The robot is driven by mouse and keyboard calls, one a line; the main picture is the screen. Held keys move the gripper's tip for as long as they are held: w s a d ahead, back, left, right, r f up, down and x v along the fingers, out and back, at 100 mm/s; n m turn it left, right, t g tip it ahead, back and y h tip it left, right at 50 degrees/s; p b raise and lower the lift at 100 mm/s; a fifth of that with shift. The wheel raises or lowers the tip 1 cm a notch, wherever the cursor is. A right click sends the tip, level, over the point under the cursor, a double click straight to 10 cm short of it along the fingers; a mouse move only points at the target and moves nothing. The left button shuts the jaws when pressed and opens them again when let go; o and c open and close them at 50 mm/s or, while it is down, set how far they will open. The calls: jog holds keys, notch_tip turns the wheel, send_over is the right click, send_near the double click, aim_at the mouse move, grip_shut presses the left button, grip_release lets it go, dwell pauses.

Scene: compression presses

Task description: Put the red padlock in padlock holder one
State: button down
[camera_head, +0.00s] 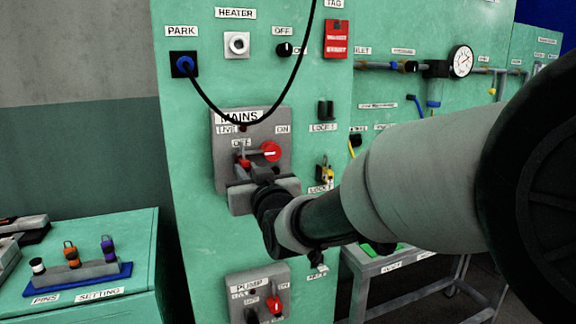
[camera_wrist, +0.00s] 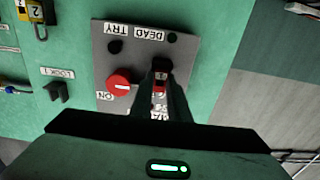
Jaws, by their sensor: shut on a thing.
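The red padlock is small and partly hidden at the grey MAINS panel; its red part shows in the head view (camera_head: 243,163) and, between my fingers, in the wrist view (camera_wrist: 159,90). My gripper (camera_wrist: 163,98) is shut on it, close in front of the panel; in the head view my gripper (camera_head: 262,178) hides much of that spot. I cannot tell whether the padlock is still hooked on the panel. Padlock holder one is the empty black bracket (camera_head: 326,110) above the LOCK 1 label, to the right of the panel; it also shows in the wrist view (camera_wrist: 57,93).
The MAINS panel (camera_head: 222,125) has a red round knob (camera_head: 271,151). A yellow padlock (camera_head: 327,174) hangs at LOCK 2. A black cable (camera_head: 300,60) loops above the panel from the PARK socket (camera_head: 184,64). The PUMP panel (camera_head: 240,292) is below.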

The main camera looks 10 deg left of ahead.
jog(key=shift+s+d, duration=0.1)
jog(key=shift+s+d+b, duration=0.2)
jog(key=shift+s+b, duration=0.1)
jog(key=shift+b+v, duration=0.85)
jog(key=shift+v, duration=0.7)
jog(key=shift+b+v, duration=0.75)
jog(key=shift+v, duration=1.1)
jog(key=shift+r, duration=0.2)
dwell(0.5)
